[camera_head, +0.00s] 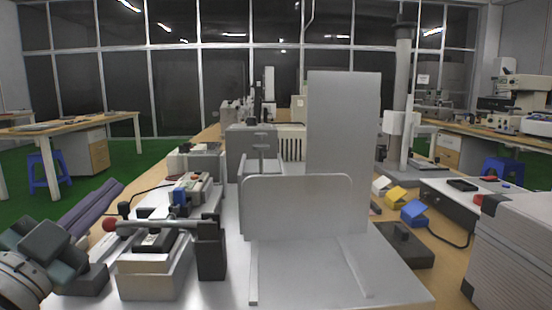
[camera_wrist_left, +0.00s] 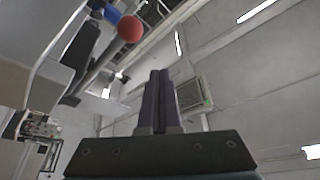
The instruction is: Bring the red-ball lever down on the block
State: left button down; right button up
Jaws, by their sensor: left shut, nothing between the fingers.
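The lever is a grey rod (camera_head: 158,223) with a red ball (camera_head: 109,224) on its left end. It runs roughly level from a dark upright post (camera_head: 210,248). A light block (camera_head: 152,275) with a dark top piece is beneath the rod; I cannot tell whether they touch. My left gripper (camera_head: 117,185) is at the left, its purple fingers shut and empty, pointing away past the ball's far left side. In the left wrist view, the shut fingers (camera_wrist_left: 160,74) point up, and the red ball (camera_wrist_left: 130,29) is above and left of them, apart. My right gripper is not in view.
A device with a blue part (camera_head: 180,197) stands just behind the lever. A grey plate stand (camera_head: 305,208) fills the middle. Yellow (camera_head: 396,194) and blue (camera_head: 413,212) blocks and a grey box (camera_head: 515,250) are at the right.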

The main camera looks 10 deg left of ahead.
aim_at(103, 227)
pick_arm(q)
jog(key=shift+s+a+f+n+y+b, duration=0.1)
jog(key=shift+a+f+n+y+b, duration=0.15)
jog(key=shift+f+n+y+b, duration=0.6)
jog(key=shift+a+f+n+y+b, duration=0.25)
jog(key=shift+f+n+b, duration=0.7)
jog(key=shift+f+n, duration=0.65)
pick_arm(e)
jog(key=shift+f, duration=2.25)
pick_arm(q)
jog(key=shift+r+n, duration=0.1)
jog(key=shift+n, duration=0.15)
